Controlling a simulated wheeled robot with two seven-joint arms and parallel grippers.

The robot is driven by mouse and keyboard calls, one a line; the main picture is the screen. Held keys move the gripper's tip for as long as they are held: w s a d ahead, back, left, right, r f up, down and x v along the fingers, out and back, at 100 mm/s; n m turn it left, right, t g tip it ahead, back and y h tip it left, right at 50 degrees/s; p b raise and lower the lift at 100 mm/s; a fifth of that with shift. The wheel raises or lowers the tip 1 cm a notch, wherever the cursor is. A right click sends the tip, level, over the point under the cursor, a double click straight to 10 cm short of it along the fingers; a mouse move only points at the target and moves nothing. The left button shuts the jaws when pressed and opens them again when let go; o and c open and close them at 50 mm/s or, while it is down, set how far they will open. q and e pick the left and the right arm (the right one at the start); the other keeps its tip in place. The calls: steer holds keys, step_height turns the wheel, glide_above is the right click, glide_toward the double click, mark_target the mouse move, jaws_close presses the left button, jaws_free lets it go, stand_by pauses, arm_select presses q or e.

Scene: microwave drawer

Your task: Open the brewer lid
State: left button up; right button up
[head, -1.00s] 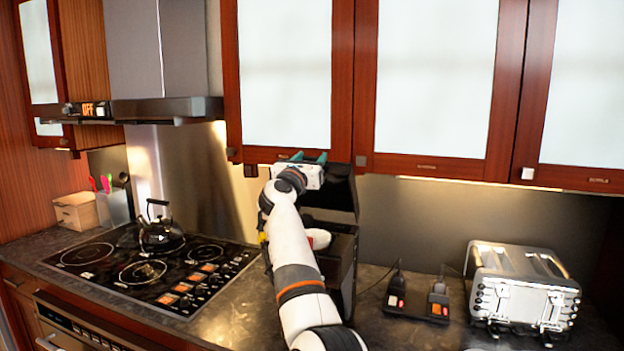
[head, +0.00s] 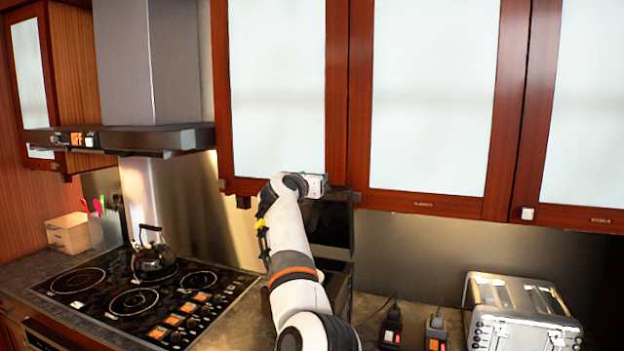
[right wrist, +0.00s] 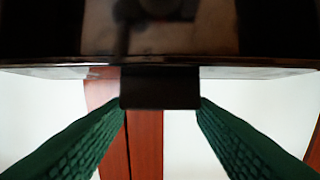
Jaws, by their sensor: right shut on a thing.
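The black brewer (head: 338,285) stands on the counter, partly hidden behind my right arm. A dark panel that looks like its lid (head: 332,222) stands steeply raised above the body, close to the upper cabinets. My right gripper (head: 318,184) is at the top edge of this panel; its fingers are hidden in the head view. In the right wrist view, the green fingers (right wrist: 160,105) are shut on a small black tab, the lid handle (right wrist: 160,88), at the edge of the glossy black lid (right wrist: 160,35). My left gripper is not in view.
Wood-framed upper cabinets (head: 430,205) hang close behind the gripper. A stove (head: 140,295) with a kettle (head: 154,255) is at left under a range hood (head: 160,138). A toaster (head: 520,310) and two small switch boxes (head: 391,328) stand at right.

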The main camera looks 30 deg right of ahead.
steer(key=o, duration=0.9)
steer(key=shift+r, duration=0.3)
steer(key=o, duration=0.5)
steer(key=shift+s+a, duration=0.15)
steer(key=shift+a, duration=0.1)
steer(key=b+v, duration=0.8)
steer(key=v, duration=0.4)
steer(key=shift+s, duration=0.15)
steer(key=shift+f, duration=0.1)
